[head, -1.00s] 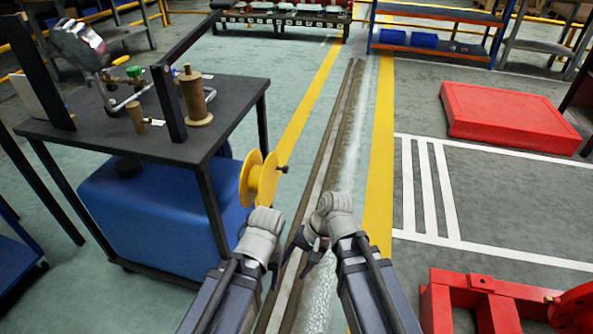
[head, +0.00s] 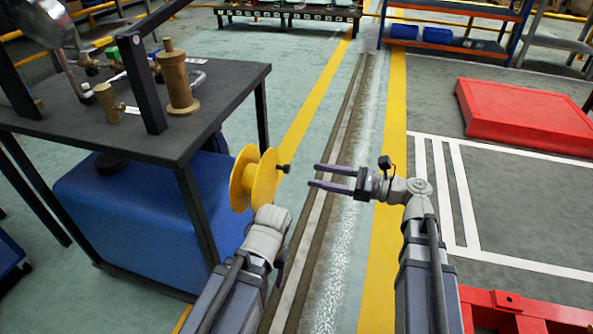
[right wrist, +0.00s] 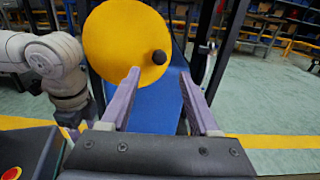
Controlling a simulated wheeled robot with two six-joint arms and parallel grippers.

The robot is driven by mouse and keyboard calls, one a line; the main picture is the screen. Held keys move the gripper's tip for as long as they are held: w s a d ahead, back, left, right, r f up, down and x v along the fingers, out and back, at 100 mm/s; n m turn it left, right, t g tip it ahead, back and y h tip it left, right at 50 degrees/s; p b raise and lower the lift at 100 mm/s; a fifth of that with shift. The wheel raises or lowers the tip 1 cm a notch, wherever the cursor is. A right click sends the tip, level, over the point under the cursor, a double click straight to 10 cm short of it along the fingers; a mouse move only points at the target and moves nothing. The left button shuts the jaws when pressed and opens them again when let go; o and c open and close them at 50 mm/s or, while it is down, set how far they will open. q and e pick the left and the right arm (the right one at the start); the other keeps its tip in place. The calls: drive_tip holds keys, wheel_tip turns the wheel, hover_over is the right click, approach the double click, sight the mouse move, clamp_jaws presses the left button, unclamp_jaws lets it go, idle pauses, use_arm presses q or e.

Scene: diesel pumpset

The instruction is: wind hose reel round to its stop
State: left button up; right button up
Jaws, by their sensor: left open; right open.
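The yellow hose reel (head: 254,179) is mounted at the right side of the dark table, with a black crank knob (head: 283,169) sticking out to the right. In the right wrist view the reel (right wrist: 122,45) faces me as a yellow disc, its knob (right wrist: 159,57) right of its middle. My right gripper (head: 316,176) is open and empty, its fingers pointing left at the reel, a short gap from the knob. In the right wrist view the knob appears between and beyond the two fingertips (right wrist: 160,76). My left gripper (head: 281,262) is below the reel, partly hidden by its own wrist.
The dark table (head: 225,105) holds brass fittings (head: 178,80) and a black upright post. A blue tank (head: 130,215) stands under it. A red platform (head: 525,115) lies at the right.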

sight(289, 170)
drive_tip(key=x, duration=0.6)
drive_tip(key=shift+a, duration=0.35)
clamp_jaws()
idle(1.1)
